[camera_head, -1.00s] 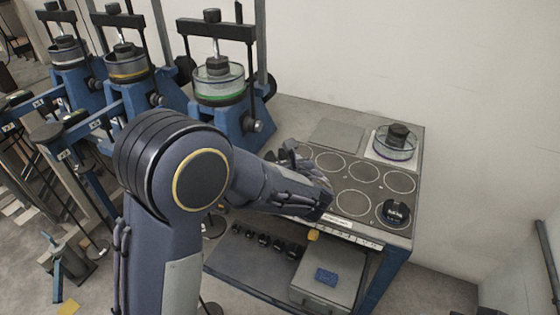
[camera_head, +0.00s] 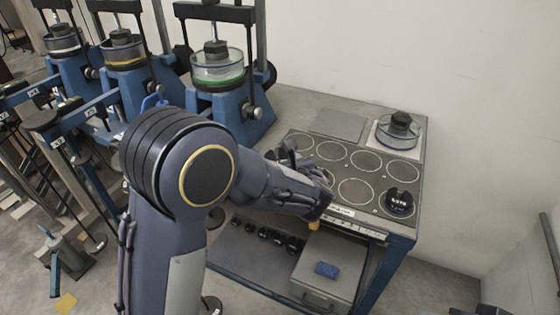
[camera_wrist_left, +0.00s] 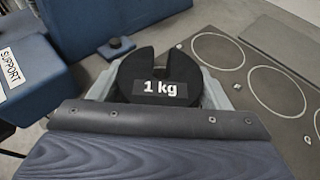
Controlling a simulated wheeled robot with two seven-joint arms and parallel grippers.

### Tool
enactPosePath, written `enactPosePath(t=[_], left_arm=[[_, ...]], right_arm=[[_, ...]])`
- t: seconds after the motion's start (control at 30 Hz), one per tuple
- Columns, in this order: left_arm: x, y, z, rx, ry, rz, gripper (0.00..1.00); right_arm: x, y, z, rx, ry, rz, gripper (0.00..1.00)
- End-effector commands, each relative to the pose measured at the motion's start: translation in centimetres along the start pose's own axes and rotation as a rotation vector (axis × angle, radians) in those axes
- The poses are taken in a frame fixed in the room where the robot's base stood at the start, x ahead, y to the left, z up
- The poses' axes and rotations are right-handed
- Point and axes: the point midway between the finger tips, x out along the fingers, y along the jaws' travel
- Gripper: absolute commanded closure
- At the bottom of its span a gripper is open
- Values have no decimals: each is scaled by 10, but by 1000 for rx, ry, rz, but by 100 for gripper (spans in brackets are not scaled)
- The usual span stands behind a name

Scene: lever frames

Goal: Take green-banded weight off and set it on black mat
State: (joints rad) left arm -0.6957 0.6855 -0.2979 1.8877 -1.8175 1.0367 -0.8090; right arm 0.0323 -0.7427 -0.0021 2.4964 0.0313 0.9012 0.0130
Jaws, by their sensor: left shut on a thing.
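My left gripper (camera_wrist_left: 157,88) is shut on a black slotted disc weight (camera_wrist_left: 182,66) labelled "1 kg"; its slot faces away from the wrist. No green band shows on this side of it. In the head view my forearm hides most of the gripper, at the left side of the black mat. The black mat (camera_head: 366,162) has pale circles and lies on the bench top; it shows right of the weight in the wrist view (camera_wrist_left: 268,62). A green-banded clear cell (camera_head: 218,84) stands in the nearest lever frame. My right gripper is out of view.
Another black weight (camera_head: 399,203) sits in a front right circle of the mat. A purple-banded clear cell (camera_head: 397,139) stands behind it on a white plate. Several mat circles are empty. Blue lever frames (camera_head: 128,88) stand at left. A grey box (camera_head: 330,271) is under the bench top.

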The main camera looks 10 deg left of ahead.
Motion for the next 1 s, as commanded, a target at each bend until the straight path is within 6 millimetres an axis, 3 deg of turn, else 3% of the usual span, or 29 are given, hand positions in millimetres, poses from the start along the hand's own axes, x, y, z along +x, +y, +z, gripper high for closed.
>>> enactPosePath(t=[1.0], left_arm=[[4, 0, -13, 9, 4, 0, 75]], right_arm=[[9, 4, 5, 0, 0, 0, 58]])
